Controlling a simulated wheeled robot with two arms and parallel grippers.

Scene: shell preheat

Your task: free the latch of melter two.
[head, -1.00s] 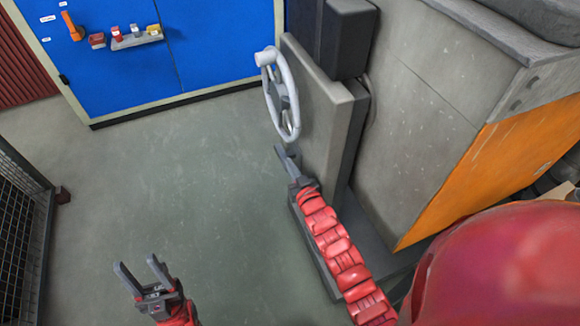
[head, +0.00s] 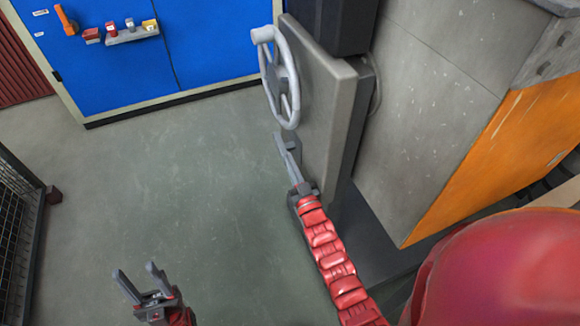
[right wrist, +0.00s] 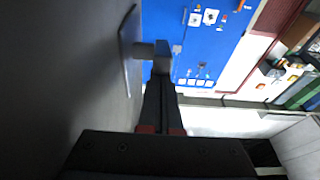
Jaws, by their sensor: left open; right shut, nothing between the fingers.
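A pale grey handwheel (head: 292,72) with a stub handle (head: 264,34) at its upper rim sits on a thick grey door or panel (head: 325,110). No label shows whether this is melter two or its latch. My right gripper (head: 280,146) is shut and empty, just below the wheel's lower rim and beside the panel's left face. In the right wrist view, the wheel (right wrist: 127,50) shows nearly edge-on, its stub (right wrist: 146,49) beyond the fingertips (right wrist: 163,60); contact cannot be told. My left gripper (head: 138,280) is open and empty over the floor, lower left.
A grey machine body (head: 430,110) with an orange panel (head: 500,160) stands right of the wheel. A blue cabinet (head: 200,40) with a small shelf (head: 132,36) and an orange handle (head: 66,20) stands behind. A mesh fence (head: 15,230) is at left. The middle floor is clear.

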